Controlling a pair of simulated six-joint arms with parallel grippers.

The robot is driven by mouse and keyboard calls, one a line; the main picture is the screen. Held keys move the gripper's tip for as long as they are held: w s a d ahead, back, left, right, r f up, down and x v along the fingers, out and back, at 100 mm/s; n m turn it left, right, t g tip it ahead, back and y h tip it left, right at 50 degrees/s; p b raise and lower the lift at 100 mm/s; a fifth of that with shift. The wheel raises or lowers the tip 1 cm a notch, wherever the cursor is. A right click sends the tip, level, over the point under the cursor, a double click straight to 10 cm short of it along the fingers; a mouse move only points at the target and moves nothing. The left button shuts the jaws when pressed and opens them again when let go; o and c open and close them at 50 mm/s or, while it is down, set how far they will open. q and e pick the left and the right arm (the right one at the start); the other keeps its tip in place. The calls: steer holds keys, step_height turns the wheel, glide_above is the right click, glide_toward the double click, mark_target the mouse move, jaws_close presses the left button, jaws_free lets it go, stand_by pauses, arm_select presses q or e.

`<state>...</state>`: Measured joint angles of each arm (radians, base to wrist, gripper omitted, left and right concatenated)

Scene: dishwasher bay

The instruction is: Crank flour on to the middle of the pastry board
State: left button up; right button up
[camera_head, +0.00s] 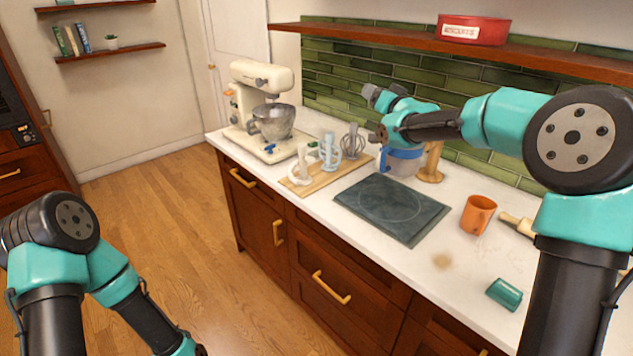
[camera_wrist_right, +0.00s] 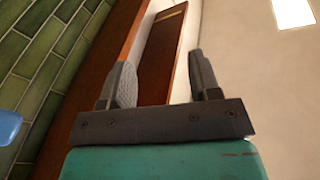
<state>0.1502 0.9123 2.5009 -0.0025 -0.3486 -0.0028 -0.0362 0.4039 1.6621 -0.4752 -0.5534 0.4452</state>
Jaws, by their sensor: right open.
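The dark slate pastry board (camera_head: 390,207), marked with a faint circle, lies flat and bare on the white counter. Behind it stands a pale container with blue parts (camera_head: 404,163), partly hidden by my right arm; I cannot tell if it is the flour sifter, and no crank shows clearly. My right gripper (camera_head: 378,135) is above the counter, behind the board's far left side. In the right wrist view its jaws (camera_wrist_right: 157,78) are open and empty. A blue piece (camera_wrist_right: 9,127) shows at that view's left edge. My left gripper is out of view.
A wooden tray (camera_head: 357,172) with mixer attachments and a cream stand mixer (camera_head: 262,105) are to the left. A shelf (camera_head: 380,38) runs above.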

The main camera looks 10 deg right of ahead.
steer(key=s+a+f+n+g, duration=0.1)
steer(key=s+a+f+g, duration=0.3)
steer(key=a+f, duration=0.5)
steer(key=s+a+f+n+g, duration=0.1)
steer(key=s+a+f+g, duration=0.3)
steer(key=s+a+f, duration=0.3)
steer(key=shift+s+a+f+n, duration=0.15)
steer(key=shift+a+f+n, duration=0.15)
steer(key=shift+a+f, duration=1.1)
steer(key=shift+d, duration=0.25)
steer(key=w+d+r+t, duration=0.3)
steer(key=d+r, duration=0.4)
steer(key=d, duration=0.3)
steer(key=w+d+r+t, duration=0.3)
steer(key=d+r, duration=0.4)
steer(key=d, duration=0.2)
steer(key=w+d+r+t, duration=0.3)
steer(key=d+r, duration=0.4)
steer(key=d, duration=0.3)
steer(key=s+d+f+n+g+y, duration=0.2)
steer(key=d, duration=0.2)
steer(key=s+d+f+n+g+y, duration=0.3)
steer(key=d, duration=0.2)
steer(key=s+d+f+n+g+y, duration=0.2)
steer(key=s+d+f+n+y, duration=0.1)
steer(key=d, duration=0.1)
steer(key=shift+s+d+f, duration=0.1)
steer(key=shift+s+d, duration=0.15)
steer(key=shift+d, duration=0.15)
